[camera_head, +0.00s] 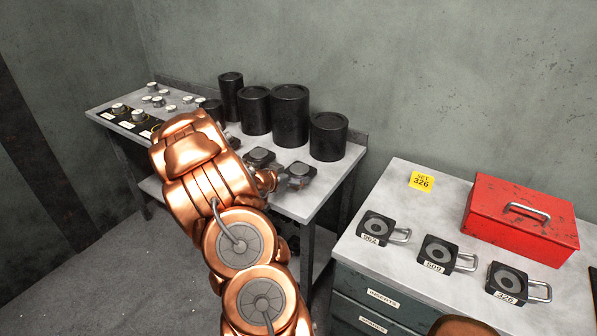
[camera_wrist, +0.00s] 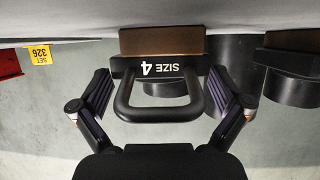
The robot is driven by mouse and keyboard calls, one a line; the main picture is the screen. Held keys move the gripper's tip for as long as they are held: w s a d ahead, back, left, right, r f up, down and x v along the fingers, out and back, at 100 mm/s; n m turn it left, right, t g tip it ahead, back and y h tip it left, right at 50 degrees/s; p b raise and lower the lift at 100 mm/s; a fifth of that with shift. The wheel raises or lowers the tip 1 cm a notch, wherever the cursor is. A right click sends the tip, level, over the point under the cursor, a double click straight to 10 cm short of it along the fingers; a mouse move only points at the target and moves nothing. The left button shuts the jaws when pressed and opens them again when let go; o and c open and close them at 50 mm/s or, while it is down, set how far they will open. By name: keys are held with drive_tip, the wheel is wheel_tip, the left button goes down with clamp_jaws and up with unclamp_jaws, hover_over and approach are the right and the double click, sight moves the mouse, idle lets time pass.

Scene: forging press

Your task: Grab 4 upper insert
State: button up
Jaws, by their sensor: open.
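The size 4 insert (camera_wrist: 160,68) shows in the wrist view as a dark block with a "SIZE 4" label, seen upside down, and a black U-shaped handle. My gripper (camera_wrist: 162,98) is open, with one dark pad on each side of the handle and visible gaps to it. In the head view, my gripper (camera_head: 268,182) is at the front edge of the back table, beside a dark insert (camera_head: 300,171). My copper arm hides part of this table.
Black cylinders (camera_head: 290,115) stand behind on the back table (camera_head: 308,200). The right bench (camera_head: 388,187) holds inserts 962 (camera_head: 378,226), 509 (camera_head: 438,250) and 326 (camera_head: 507,280), a red toolbox (camera_head: 520,220) and a yellow "SET 326" tag (camera_head: 421,181). Another dark insert (camera_wrist: 290,62) is near my gripper.

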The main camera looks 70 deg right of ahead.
drive_tip(key=shift+s+d+f, duration=0.1)
drive_tip(key=shift+d+f, duration=0.15)
drive_tip(key=shift+d, duration=0.25)
drive_tip(key=c, duration=1.5)
